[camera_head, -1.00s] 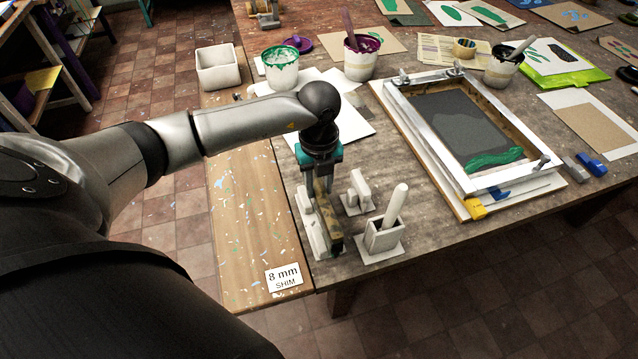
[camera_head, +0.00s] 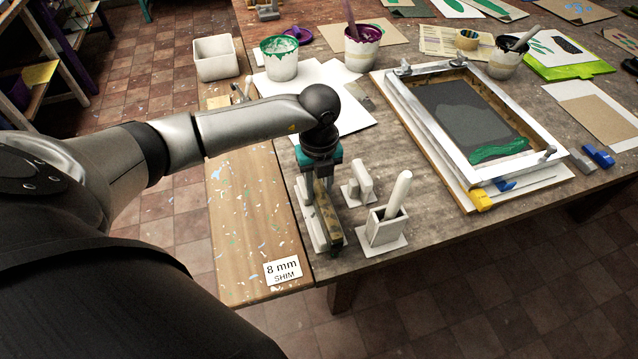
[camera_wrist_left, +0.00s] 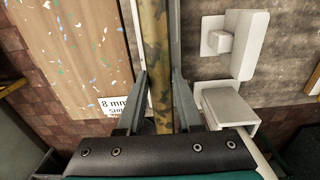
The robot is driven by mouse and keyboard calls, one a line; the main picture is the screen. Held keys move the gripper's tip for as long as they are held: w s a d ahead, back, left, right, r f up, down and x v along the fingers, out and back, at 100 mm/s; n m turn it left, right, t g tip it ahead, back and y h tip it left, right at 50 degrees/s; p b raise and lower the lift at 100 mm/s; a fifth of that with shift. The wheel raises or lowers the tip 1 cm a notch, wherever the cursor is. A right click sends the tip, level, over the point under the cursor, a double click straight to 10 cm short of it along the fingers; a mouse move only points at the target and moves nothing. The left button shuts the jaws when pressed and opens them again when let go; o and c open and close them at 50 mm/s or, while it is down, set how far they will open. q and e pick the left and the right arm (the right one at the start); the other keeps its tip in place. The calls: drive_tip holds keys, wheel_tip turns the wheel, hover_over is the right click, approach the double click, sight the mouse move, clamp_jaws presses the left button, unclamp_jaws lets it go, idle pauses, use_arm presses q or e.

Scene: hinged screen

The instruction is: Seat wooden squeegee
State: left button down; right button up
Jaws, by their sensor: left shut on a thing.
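The wooden squeegee (camera_head: 327,215) is a long, stained brown bar at the near edge of the table. My left gripper (camera_head: 320,185) points down from above and is shut on it. In the left wrist view the squeegee (camera_wrist_left: 161,60) runs up the picture between the two fingers (camera_wrist_left: 160,105). A white holder (camera_head: 308,215) stands along the squeegee's left side. The squeegee is over or in this holder; I cannot tell whether it touches the bottom. My right gripper is not in view.
A white block stand (camera_head: 359,185) and a white square cup (camera_head: 385,228) with a white rod stand close on the right. A paint-flecked board with an "8 mm shim" card (camera_head: 283,271) lies left. The screen frame (camera_head: 402,102) is farther right, with paint buckets (camera_head: 279,62) behind.

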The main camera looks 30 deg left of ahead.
use_arm(q)
drive_tip(key=c, duration=0.5)
unclamp_jaws()
wheel_tip(320, 180, up, 15)
drive_tip(key=shift+r, duration=0.2)
idle(0.3)
